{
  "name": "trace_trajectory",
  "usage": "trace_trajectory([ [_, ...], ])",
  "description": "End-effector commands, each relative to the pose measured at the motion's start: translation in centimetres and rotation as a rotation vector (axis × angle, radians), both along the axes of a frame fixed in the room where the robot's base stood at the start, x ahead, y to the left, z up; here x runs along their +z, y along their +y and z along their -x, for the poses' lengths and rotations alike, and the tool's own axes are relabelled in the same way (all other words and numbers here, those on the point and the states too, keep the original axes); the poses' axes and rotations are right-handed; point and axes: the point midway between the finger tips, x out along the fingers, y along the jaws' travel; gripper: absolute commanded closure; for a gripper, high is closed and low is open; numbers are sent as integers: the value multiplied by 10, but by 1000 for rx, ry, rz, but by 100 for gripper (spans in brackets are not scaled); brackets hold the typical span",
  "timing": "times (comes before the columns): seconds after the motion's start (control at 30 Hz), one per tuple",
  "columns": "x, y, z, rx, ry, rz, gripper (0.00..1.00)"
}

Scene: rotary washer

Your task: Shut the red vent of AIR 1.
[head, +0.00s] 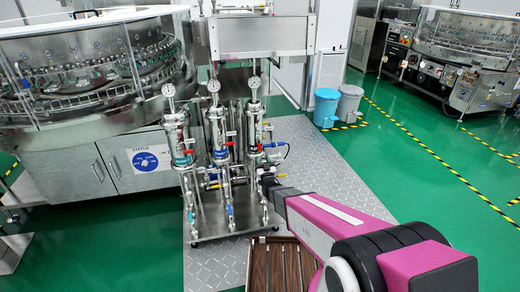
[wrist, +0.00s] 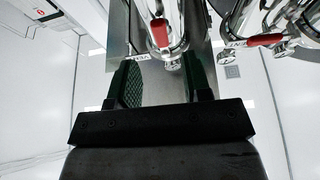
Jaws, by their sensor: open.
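Three steel filter columns with gauges stand on a metal stand in the head view. A red handle (head: 190,152) shows at the left column and another red handle (head: 228,144) at the middle one. My gripper (head: 268,180) is at the right column, partly hidden by its own arm. In the wrist view my gripper (wrist: 163,78) is open and its jaws are empty. A red lever (wrist: 159,32) lies just beyond the fingertips, roughly in line with the gap. A second red lever (wrist: 265,40) is to the right.
A blue handle (head: 274,144) and hoses crowd the right column. The washer cabinet (head: 140,160) stands at left. A blue bin (head: 327,107) and a grey bin (head: 349,103) stand behind. The green floor at right is clear.

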Motion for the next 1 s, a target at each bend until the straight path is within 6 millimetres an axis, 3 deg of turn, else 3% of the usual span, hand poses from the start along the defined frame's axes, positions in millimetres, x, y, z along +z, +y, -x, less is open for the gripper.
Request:
trace_trajectory([
  [0.2,14,11,-38,0,0,0,55],
  [0.4,24,17,-61,0,1,0,55],
  [0.87,30,20,-70,-1,2,0,55],
  [1.0,30,20,-70,-1,2,0,98],
])
